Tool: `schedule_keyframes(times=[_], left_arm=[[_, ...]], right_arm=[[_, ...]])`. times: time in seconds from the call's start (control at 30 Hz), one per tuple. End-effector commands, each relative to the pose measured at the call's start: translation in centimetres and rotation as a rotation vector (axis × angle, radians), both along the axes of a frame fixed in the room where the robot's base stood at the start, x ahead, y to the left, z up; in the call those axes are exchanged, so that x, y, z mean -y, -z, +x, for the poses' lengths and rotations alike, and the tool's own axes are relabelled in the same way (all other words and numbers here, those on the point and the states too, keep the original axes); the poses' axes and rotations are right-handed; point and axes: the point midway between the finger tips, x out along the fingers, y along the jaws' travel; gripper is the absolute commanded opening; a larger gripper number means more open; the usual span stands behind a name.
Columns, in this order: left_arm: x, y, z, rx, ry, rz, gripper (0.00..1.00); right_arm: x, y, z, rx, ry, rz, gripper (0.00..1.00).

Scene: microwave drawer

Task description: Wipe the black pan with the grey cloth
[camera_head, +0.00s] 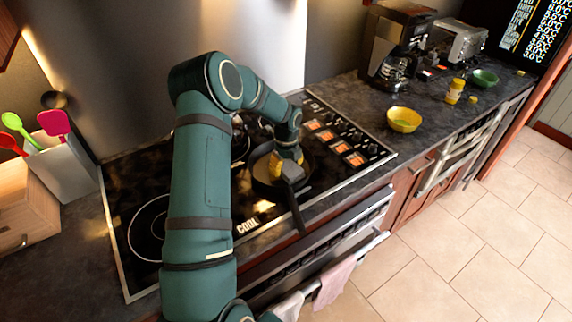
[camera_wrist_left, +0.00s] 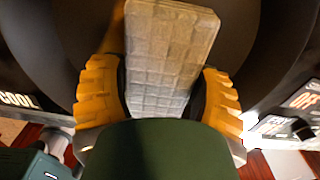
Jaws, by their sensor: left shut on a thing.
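The black pan (camera_head: 265,184) sits on the stove top, its handle pointing toward the stove's front edge. My left gripper (camera_head: 288,163) is over the pan, with yellow fingers. It is shut on the grey cloth (camera_head: 292,172), a small block-like piece. In the left wrist view the grey cloth (camera_wrist_left: 168,55) sits between the two yellow fingers of the gripper (camera_wrist_left: 163,92), with the dark pan (camera_wrist_left: 50,45) behind it. I cannot tell whether the cloth touches the pan. My right gripper is not in view.
The stove (camera_head: 130,190) has lit orange displays at right. A yellow bowl (camera_head: 404,119), a coffee maker (camera_head: 396,45), a yellow-labelled jar (camera_head: 455,91) and a green bowl (camera_head: 484,78) stand on the right counter. A utensil holder (camera_head: 66,163) stands at left. Towels (camera_head: 335,281) hang in front.

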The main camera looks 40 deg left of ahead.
Motion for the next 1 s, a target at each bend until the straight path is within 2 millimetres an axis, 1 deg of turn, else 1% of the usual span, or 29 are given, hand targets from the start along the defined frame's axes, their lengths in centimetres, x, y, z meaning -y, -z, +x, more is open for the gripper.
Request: schedule_keyframes(times=[0.37,0.8,1.0], left_arm=[[0.0,0.1,0.0,0.001,0.001,-0.001,0.23],[-1.5,0.5,-2.0,0.0,-0.001,-0.001,0.23],[-1.6,0.6,-2.1,0.001,0.001,0.0,0.23]], right_arm=[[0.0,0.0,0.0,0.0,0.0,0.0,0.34],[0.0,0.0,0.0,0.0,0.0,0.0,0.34],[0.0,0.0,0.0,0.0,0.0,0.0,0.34]])
